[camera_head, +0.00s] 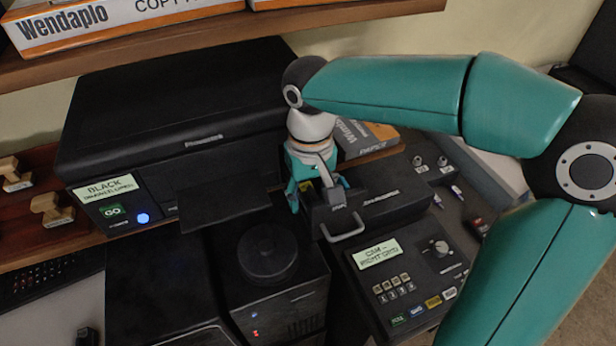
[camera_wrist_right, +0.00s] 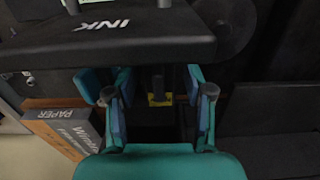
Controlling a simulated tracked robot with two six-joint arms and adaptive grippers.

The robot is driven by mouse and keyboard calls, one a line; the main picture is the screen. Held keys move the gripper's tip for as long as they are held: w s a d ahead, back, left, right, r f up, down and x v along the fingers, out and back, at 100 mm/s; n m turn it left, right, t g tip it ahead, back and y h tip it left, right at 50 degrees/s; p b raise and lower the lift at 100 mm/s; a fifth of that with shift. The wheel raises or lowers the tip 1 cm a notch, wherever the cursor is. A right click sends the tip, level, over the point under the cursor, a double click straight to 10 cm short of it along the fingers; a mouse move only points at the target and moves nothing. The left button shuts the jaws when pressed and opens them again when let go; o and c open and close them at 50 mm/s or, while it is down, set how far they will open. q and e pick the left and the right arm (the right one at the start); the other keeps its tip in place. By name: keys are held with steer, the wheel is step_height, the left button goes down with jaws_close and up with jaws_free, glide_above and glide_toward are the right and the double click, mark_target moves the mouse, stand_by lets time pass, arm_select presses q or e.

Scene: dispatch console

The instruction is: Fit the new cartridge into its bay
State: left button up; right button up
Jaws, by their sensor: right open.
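My right gripper (camera_head: 318,190) points down over the gap between the black printer (camera_head: 185,105) and a dark box with a handle (camera_head: 385,203). In the right wrist view its two fingers (camera_wrist_right: 160,98) are spread apart. Between them, further down, a dark upright piece with a yellow patch (camera_wrist_right: 159,99) shows. I cannot tell whether this is the cartridge or part of the bay, and no contact with the fingers shows. A dark panel marked INK (camera_wrist_right: 110,42) is close beside the fingers. The printer's small display (camera_head: 107,188) reads BLACK, with a smaller line below. My left gripper is not in view.
A paper box (camera_head: 372,139) stands behind the gripper; it also shows in the wrist view (camera_wrist_right: 62,125). A console panel with a display (camera_head: 378,254) is at the right front. A dark unit with a round top (camera_head: 267,252) stands in front. A shelf (camera_head: 230,38) runs above.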

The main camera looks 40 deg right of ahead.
mark_target(310, 188)
step_height(310, 188, up, 13)
steer(key=p, duration=0.1)
stand_by(0.3)
